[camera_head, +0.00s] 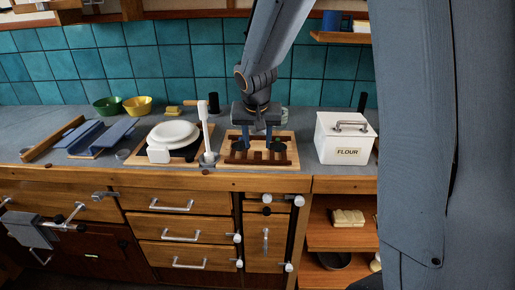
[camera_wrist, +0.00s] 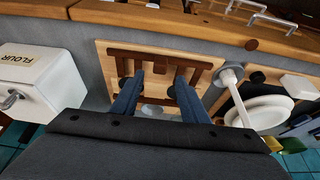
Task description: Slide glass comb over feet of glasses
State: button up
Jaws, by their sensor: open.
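A dark brown wooden comb with a crossbar and several teeth (camera_wrist: 150,56) lies on a light wooden board (camera_wrist: 103,66); the board also shows in the head view (camera_head: 291,164) on the counter. My gripper (camera_head: 258,146) points down over the comb, its two blue fingers apart with dark round tips. In the wrist view my gripper (camera_wrist: 153,84) spans part of the comb with nothing held between the fingers. Pale, see-through round shapes, perhaps glasses (camera_wrist: 153,110), show between the fingers, partly hidden. Whether the fingertips touch the comb cannot be told.
A white flour box (camera_head: 346,140) stands right of the board. A white upright brush-like object (camera_head: 204,125) stands close on the left, beside stacked white plates (camera_head: 174,131). Blue racks and green and yellow bowls are farther left. The counter's front edge is close to the board.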

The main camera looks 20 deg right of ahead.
aim_at(258, 153)
jog(key=shift+p+x, duration=0.45)
jog(key=shift+x, duration=2.45)
jog(key=shift+c, duration=0.5)
grip_shut()
